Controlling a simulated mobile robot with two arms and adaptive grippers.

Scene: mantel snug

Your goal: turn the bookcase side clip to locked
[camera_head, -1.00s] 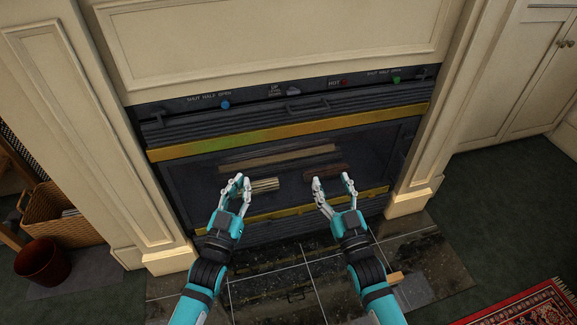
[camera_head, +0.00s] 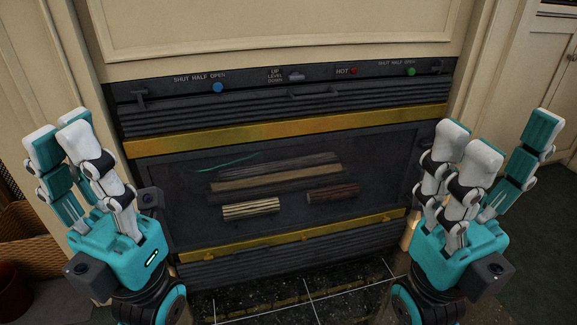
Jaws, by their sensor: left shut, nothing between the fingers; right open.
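No bookcase side clip can be made out in the head view. My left gripper (camera_head: 60,126) is raised at the left of the fireplace; its fingers are shut and empty. My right gripper (camera_head: 498,128) is raised at the right, its fingers spread open and empty. Both are in front of the fireplace surround and appear to touch nothing.
The fireplace front has a left lever (camera_head: 140,97), a right lever (camera_head: 436,66), a blue knob (camera_head: 217,87), a green knob (camera_head: 411,71) and a brass band (camera_head: 290,130). Logs (camera_head: 275,178) lie inside. A basket (camera_head: 28,232) stands at left.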

